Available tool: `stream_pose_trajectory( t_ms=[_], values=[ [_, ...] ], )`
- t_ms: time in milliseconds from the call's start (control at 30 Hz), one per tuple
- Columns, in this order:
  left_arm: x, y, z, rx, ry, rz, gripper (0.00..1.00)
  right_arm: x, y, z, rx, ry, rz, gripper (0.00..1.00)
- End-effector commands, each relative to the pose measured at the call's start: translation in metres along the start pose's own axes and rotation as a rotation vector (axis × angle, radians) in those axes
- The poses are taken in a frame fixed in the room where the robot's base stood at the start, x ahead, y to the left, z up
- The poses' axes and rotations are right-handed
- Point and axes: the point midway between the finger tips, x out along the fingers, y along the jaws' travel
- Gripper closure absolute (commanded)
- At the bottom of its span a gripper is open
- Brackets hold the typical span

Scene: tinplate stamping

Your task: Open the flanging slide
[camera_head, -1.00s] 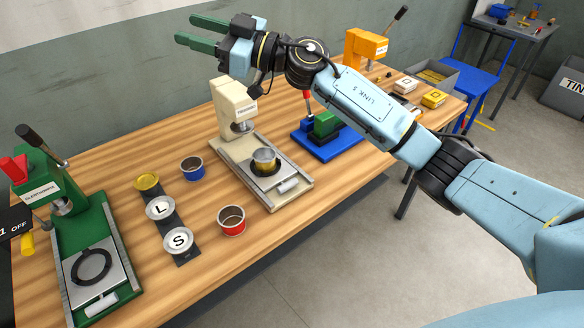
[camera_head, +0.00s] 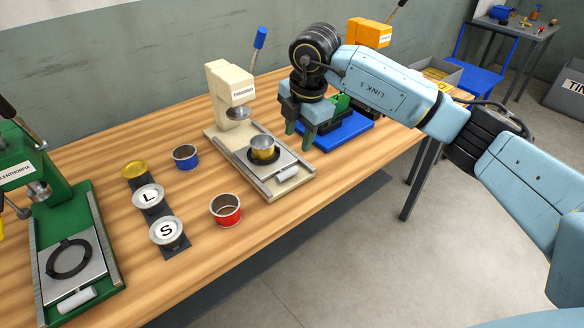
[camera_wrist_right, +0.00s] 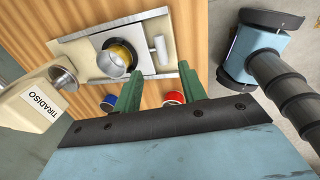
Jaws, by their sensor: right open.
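The cream press (camera_head: 232,92) has a grey slide plate (camera_head: 285,156) on its base, with a short light cylindrical handle (camera_head: 288,173) at the front end. A metal tin (camera_head: 263,149) stands on the plate in a dark ring; its inside looks gold. My right gripper (camera_head: 299,138) is open and empty, fingers pointing down, just right of the slide. In the right wrist view the green fingertips (camera_wrist_right: 160,76) lie close to the slide handle (camera_wrist_right: 160,50), apart from it as far as I can tell. My left gripper is not in view.
A blue-based machine (camera_head: 345,130) stands close behind my right gripper. A red tin (camera_head: 226,210), a blue tin (camera_head: 185,157) and a dark strip with L and S discs (camera_head: 165,231) lie left of the press. A green press (camera_head: 88,225) stands at far left.

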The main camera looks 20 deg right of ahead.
Motion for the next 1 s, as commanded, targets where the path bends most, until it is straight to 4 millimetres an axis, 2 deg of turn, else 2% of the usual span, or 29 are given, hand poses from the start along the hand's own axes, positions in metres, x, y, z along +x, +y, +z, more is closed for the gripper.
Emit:
stream_pose_trajectory(
  t_ms=[300, 500, 700, 1000],
  values=[
    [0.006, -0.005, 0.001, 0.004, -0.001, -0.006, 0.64, 0.069, -0.001, -0.001, 0.0, 0.003, -0.004, 0.59],
    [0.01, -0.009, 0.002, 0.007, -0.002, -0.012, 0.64, 0.101, 0.0, -0.001, 0.0, 0.004, -0.001, 0.59],
    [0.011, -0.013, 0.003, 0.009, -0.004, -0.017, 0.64, 0.115, 0.0, -0.002, -0.001, 0.003, 0.0, 0.59],
    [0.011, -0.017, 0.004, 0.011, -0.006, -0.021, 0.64, 0.116, 0.0, -0.002, -0.001, 0.003, 0.0, 0.6]
  ],
)
